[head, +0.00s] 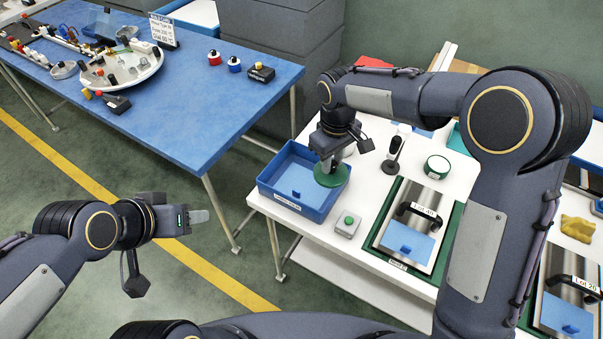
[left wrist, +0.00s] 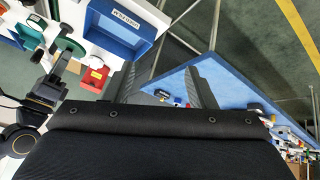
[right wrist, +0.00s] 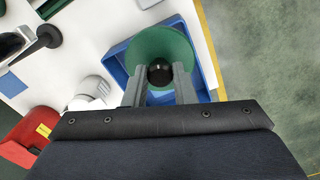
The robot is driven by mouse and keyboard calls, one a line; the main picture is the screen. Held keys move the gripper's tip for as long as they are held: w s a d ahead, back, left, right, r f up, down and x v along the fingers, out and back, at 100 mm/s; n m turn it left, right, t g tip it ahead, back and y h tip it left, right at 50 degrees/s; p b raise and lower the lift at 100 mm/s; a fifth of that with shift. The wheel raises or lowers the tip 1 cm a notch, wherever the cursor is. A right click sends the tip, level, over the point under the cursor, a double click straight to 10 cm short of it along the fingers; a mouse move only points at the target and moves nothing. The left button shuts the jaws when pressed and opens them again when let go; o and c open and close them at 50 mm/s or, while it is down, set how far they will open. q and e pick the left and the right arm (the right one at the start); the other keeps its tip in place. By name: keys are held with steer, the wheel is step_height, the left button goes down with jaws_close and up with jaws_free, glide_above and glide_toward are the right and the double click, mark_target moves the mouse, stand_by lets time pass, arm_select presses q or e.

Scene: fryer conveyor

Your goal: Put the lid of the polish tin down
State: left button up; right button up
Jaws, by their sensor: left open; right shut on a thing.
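My right gripper (head: 331,162) is shut on the green round lid (head: 332,177), over the blue tray (head: 266,190) on the white table. In the right wrist view the lid (right wrist: 180,45) shows its dark knob (right wrist: 160,73) between the fingertips, with the tray (right wrist: 117,62) beneath and around it. I cannot tell whether the lid touches the tray. A round green tin (head: 437,167) with a pale label stands apart on the white table, to the right. My left gripper (head: 198,217) is open and empty over the floor, left of the white table.
A grey box with a green button (head: 347,224) sits close to the tray's right. A steel panel in a green frame (head: 381,256) lies farther right. A black-and-white upright device (head: 393,155) stands behind. The blue table (head: 190,110) at left holds small parts.

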arm_select(q)
steer(key=w+d+f+m+t, duration=0.1)
steer(key=w+f+m, duration=0.15)
steer(key=w, duration=0.45)
steer(key=m+h, duration=0.8)
glide_toward(328, 177)
step_height(328, 177, up, 3)
steer(key=s+a, duration=0.1)
steer(key=a, duration=0.1)
steer(key=shift+m+t, duration=0.25)
steer(key=shift+t, duration=0.05)
steer(key=x, duration=1.2)
steer(key=shift+s+d+r, duration=0.1)
steer(key=shift+d+r, duration=0.1)
steer(key=shift+r, duration=0.1)
steer(key=shift+c, duration=0.3)
steer(key=shift+h, duration=0.3)
steer(key=c, duration=0.9)
steer(key=shift+s+d, duration=0.1)
steer(key=shift+c, duration=0.5)
arm_select(e)
steer(key=o, duration=1)
